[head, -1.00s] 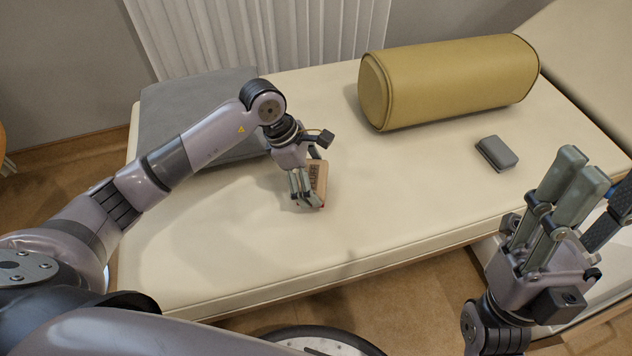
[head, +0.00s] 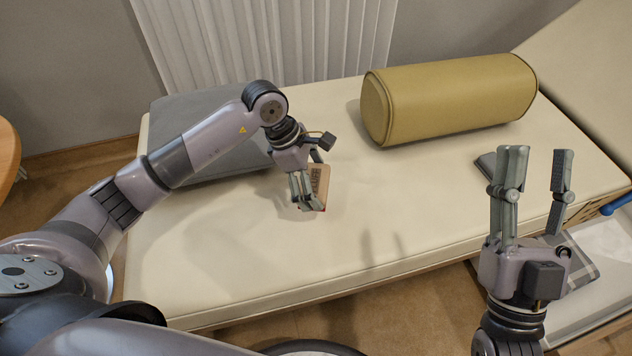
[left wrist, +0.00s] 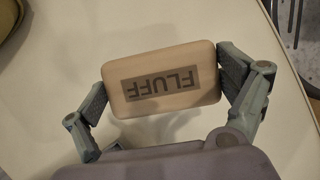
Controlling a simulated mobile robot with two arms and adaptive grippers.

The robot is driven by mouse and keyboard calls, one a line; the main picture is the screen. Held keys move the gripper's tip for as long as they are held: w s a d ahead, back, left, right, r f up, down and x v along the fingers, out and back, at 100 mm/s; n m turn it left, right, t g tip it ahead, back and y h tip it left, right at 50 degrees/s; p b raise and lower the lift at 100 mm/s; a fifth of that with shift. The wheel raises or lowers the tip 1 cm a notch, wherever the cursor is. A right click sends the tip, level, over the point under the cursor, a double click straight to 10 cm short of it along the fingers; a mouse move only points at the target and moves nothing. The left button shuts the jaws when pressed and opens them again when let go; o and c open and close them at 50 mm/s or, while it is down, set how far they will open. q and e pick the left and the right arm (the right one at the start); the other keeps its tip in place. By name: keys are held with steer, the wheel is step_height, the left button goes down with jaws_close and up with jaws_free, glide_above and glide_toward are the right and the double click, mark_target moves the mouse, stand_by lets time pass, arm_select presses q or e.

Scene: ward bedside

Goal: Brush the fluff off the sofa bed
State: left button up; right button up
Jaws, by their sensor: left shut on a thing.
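My left gripper (head: 308,190) is shut on a tan block-shaped brush (head: 322,180), low over the middle of the cream sofa bed (head: 250,270). In the left wrist view the brush (left wrist: 165,62) sits between the two fingers, its dark label reading "FLUFF". Its underside is hidden, and I cannot tell if it touches the bed. A trace of red shows at its lower edge. No fluff can be made out on the bed. My right gripper (head: 534,170) is open and empty, pointing up at the bed's front right.
An olive bolster (head: 450,98) lies at the back of the bed. A grey cushion (head: 200,110) is at the left, partly behind my left arm. A small grey block (head: 485,163) is partly hidden by my right gripper. A plaid cloth (head: 580,262) lies below the bed's right side.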

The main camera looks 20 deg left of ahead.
steer(key=shift+w+d+f+g+h+p, duration=0.15)
steer(key=shift+w+f+g+h, duration=0.1)
steer(key=shift+w+f+g, duration=0.35)
steer(key=shift+w+a+f+g+h+p, duration=0.15)
steer(key=shift+w+f+g+h, duration=0.2)
steer(key=shift+f, duration=0.4)
steer(key=shift+d, duration=0.1)
